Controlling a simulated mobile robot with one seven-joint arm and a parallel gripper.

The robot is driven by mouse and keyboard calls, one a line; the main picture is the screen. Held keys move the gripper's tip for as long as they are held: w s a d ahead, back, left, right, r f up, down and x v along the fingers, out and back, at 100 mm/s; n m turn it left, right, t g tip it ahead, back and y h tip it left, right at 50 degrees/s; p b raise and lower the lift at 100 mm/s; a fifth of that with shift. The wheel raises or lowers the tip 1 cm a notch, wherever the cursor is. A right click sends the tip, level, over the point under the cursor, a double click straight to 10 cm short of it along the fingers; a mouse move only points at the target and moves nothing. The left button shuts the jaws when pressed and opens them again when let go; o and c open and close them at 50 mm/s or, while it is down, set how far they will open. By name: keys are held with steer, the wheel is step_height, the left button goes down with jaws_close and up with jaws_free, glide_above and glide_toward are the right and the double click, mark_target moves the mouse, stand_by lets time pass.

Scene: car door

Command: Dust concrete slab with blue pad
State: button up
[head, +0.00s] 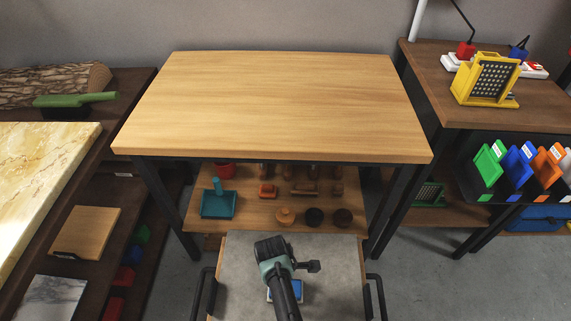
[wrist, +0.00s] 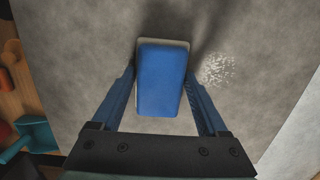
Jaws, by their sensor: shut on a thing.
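The concrete slab (head: 332,262) is a grey plate at the lower middle of the head view, below the wooden table. It fills most of the wrist view (wrist: 90,40). The blue pad (wrist: 162,85) is a blue block with a pale edge along its far side. My gripper (wrist: 161,80) is shut on the pad, one finger along each side. The pad is at the slab's surface; I cannot tell whether it touches. A whitish speckled dust patch (wrist: 219,69) lies on the slab just right of the pad. In the head view my arm partly hides the pad (head: 291,290).
A bare wooden table (head: 270,105) stands behind the slab. Its lower shelf holds a teal dustpan (head: 218,203) and several small wooden items. Black handles (head: 376,297) flank the slab. Side shelving stands left, and a brown workbench (head: 440,80) stands right.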

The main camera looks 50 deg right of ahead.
steer(key=shift+w+d+f+b, duration=0.25)
steer(key=shift+w+d+b, duration=0.75)
steer(key=shift+d+b, duration=0.25)
steer(key=shift+w+d+r+b, duration=0.2)
steer(key=shift+w+d+b, duration=0.35)
step_height(320, 180, up, 6)
steer(key=p, duration=0.6)
step_height(320, 180, up, 3)
steer(key=p, duration=0.3)
